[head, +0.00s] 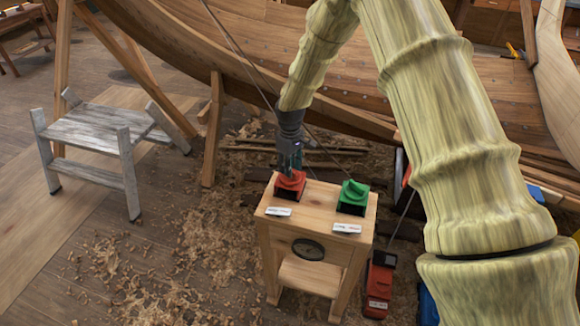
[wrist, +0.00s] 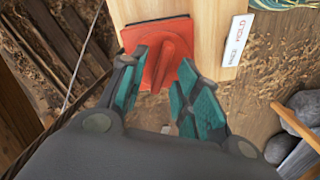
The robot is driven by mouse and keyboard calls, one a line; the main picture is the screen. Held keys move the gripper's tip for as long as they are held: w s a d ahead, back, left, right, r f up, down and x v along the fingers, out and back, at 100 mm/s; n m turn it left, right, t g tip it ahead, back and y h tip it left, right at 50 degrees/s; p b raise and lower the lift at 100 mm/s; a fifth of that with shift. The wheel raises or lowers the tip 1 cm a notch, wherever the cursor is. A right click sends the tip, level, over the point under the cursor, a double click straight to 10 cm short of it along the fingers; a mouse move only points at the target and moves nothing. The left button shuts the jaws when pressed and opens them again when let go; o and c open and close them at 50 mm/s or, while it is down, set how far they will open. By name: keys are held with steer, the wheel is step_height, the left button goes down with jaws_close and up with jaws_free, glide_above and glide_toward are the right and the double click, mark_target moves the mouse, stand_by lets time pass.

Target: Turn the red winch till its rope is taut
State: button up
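The red winch (head: 290,186) sits on the left of a small wooden stand's top (head: 317,206). In the wrist view the red winch (wrist: 168,36) shows a square base with a raised ridge-like handle. My gripper (head: 291,168) is above it, pointing down. In the wrist view my gripper (wrist: 160,92) has its two teal-padded fingers apart, one on each side of the handle. A gap shows beside the handle; whether either finger touches it I cannot tell. A thin line (wrist: 83,58) runs left of the winch; whether it is the winch's rope is unclear.
A green winch (head: 353,196) stands right of the red one. White labels (head: 279,211) lie at the front edge. A red box (head: 379,284) is on the floor at right. A grey step stool (head: 95,130) stands left. The wooden hull (head: 180,38) rises behind.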

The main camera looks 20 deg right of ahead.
steer(key=shift+s+f, duration=0.2)
steer(key=shift+f, duration=0.25)
steer(key=shift+w+f, duration=0.25)
steer(key=shift+f, duration=0.2)
steer(key=shift+s+r, duration=0.1)
jaws_close()
